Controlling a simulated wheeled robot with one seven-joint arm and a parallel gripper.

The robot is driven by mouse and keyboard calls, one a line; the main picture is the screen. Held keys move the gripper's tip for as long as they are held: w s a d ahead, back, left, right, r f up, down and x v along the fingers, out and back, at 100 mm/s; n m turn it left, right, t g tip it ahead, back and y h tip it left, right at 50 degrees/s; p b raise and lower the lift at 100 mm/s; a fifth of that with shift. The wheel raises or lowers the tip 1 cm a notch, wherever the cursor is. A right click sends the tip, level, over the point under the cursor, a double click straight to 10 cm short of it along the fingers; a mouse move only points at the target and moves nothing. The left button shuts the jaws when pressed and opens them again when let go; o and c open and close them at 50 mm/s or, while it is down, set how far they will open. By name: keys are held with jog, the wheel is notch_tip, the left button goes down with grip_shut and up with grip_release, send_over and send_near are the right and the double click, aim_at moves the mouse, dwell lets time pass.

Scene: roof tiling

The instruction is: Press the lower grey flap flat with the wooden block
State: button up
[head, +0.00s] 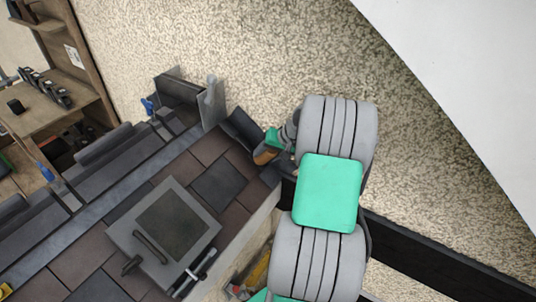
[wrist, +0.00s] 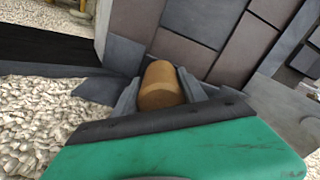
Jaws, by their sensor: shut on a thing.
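My gripper (wrist: 158,92) is shut on the wooden block (wrist: 160,80), a brown piece with a rounded top between the two grey fingers. In the head view the wooden block (head: 265,155) shows as a small orange-brown patch beside my arm, at the roof's edge. A dark grey flap (head: 242,130) stands out at the roof edge just up and left of it. In the wrist view a grey flap (wrist: 125,55) is just beyond the block, and a smaller grey piece (wrist: 95,88) lies left of the fingers. I cannot tell which is the lower flap, or whether the block touches it.
A grey-framed roof window (head: 165,235) with a handle sits among the brown and grey tiles (head: 207,145). An upright grey metal piece (head: 212,103) stands at the roof's upper end. A wooden shelf (head: 75,60) is at upper left. Pebbled ground (head: 260,50) lies beyond the roof.

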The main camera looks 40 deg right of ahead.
jog(key=shift+w+f, duration=0.1)
jog(key=shift+f, duration=0.15)
jog(key=shift+w+a+f+b, duration=0.15)
jog(key=shift+f+b, duration=0.1)
jog(key=shift+b, duration=0.05)
jog(key=shift+b+x, duration=0.55)
jog(key=shift+x, duration=0.45)
jog(key=shift+r, duration=0.2)
jog(key=shift+p+v, duration=1.05)
jog(key=shift+v, duration=0.45)
jog(key=shift+p+v, duration=1.35)
jog(key=shift+v, duration=1.05)
